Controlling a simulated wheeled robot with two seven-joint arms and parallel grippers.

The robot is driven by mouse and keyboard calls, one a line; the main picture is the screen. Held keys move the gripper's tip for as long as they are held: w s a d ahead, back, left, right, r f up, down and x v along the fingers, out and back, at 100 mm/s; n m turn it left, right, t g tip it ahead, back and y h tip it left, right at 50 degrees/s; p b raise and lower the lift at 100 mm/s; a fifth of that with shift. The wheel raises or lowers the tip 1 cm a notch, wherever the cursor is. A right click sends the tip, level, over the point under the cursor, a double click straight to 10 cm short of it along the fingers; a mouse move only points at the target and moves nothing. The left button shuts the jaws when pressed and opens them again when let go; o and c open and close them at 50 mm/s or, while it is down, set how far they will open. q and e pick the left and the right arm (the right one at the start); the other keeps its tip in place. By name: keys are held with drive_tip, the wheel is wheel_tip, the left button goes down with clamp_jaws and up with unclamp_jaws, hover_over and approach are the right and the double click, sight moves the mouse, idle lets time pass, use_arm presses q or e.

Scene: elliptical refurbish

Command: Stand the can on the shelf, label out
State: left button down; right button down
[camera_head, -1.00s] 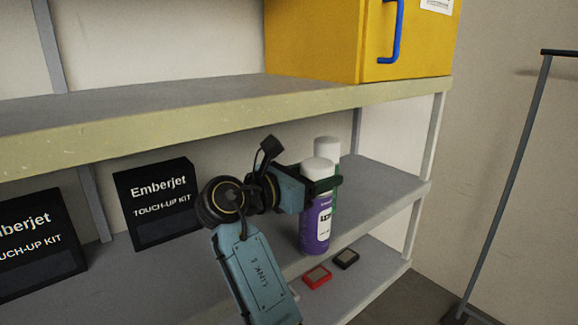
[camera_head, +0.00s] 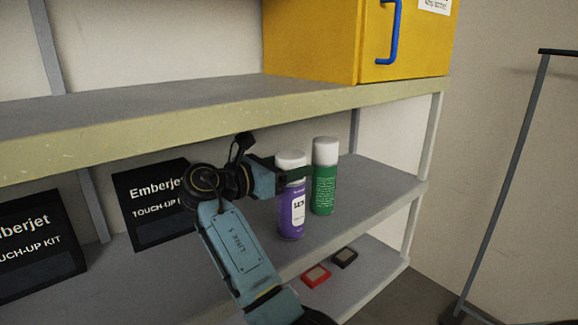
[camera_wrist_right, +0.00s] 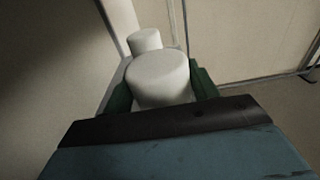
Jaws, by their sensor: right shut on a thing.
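A purple spray can (camera_head: 291,212) with a white cap stands upright at the middle shelf (camera_head: 375,187), its white label patch facing the camera. My right gripper (camera_head: 297,173) is shut on the can just below its cap. In the right wrist view the can's white cap (camera_wrist_right: 160,78) sits between the two green-padded fingers. I cannot tell for sure whether the can's base touches the shelf. A green can (camera_head: 325,178) with a white cap stands just right of the purple can, apart from it, with small print facing out. My left gripper is not in view.
Black Emberjet touch-up kit boxes (camera_head: 38,243) stand left on the same shelf. A yellow cabinet (camera_head: 330,40) with a blue handle sits on the upper shelf (camera_head: 150,120). A red pad (camera_head: 316,275) and a black pad (camera_head: 344,257) lie on the lower shelf.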

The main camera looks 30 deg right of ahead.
drive_tip(key=shift+c, duration=2.1)
unclamp_jaws()
drive_tip(key=shift+f, duration=0.15)
drive_tip(key=shift+a, duration=0.2)
drive_tip(key=a+r+b, duration=0.1)
drive_tip(key=a, duration=1)
drive_tip(key=shift+s+a, duration=0.35)
drive_tip(key=shift+s, duration=0.1)
